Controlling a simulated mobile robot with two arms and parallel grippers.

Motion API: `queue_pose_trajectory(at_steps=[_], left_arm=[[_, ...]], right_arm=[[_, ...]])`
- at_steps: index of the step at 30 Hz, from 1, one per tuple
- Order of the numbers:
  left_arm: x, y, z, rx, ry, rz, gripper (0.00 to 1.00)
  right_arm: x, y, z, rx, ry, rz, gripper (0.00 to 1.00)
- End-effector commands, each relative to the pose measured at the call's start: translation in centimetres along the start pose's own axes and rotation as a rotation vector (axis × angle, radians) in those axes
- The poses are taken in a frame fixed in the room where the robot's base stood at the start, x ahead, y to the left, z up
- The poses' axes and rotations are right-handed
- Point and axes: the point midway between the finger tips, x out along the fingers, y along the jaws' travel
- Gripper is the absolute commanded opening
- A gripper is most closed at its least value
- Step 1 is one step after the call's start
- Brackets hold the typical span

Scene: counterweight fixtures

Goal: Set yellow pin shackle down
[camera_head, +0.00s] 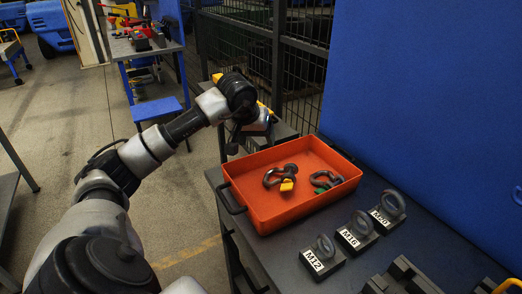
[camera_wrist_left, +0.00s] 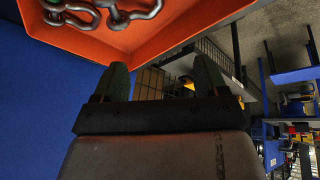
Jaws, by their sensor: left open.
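The yellow pin shackle (camera_head: 275,177), dark grey with a yellow pin end, lies in the orange tray (camera_head: 265,222) on the dark bench. Another shackle (camera_head: 324,183) with a green pin lies to its right in the tray, apart from it. My left gripper (camera_wrist_left: 160,72) is open and empty in the left wrist view, its two fingers spread near the tray's outer edge. In the head view the left hand is beyond the tray's back left side. My right gripper is out of view.
Three ring-topped weights labelled M12 (camera_head: 322,257), M16 (camera_head: 357,233) and M20 (camera_head: 388,212) stand on the bench right of the tray. A dark fixture (camera_head: 402,279) is at the front. A blue panel (camera_head: 430,90) rises behind, with a wire fence left of it.

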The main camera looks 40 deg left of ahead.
Motion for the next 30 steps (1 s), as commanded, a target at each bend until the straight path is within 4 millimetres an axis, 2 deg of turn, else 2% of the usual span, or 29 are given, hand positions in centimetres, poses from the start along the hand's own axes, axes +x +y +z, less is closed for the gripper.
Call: queue_pose_trajectory(at_steps=[3,8,30], left_arm=[[-1.8,0.0,-0.1,0.0,0.002,0.0,0.73],[-2.9,0.0,0.0,0.0,-0.001,-0.001,0.73],[-3.0,0.0,0.0,-0.001,-0.001,0.0,0.73]], right_arm=[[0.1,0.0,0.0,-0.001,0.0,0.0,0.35],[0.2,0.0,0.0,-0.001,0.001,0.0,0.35],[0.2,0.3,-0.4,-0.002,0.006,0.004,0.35]])
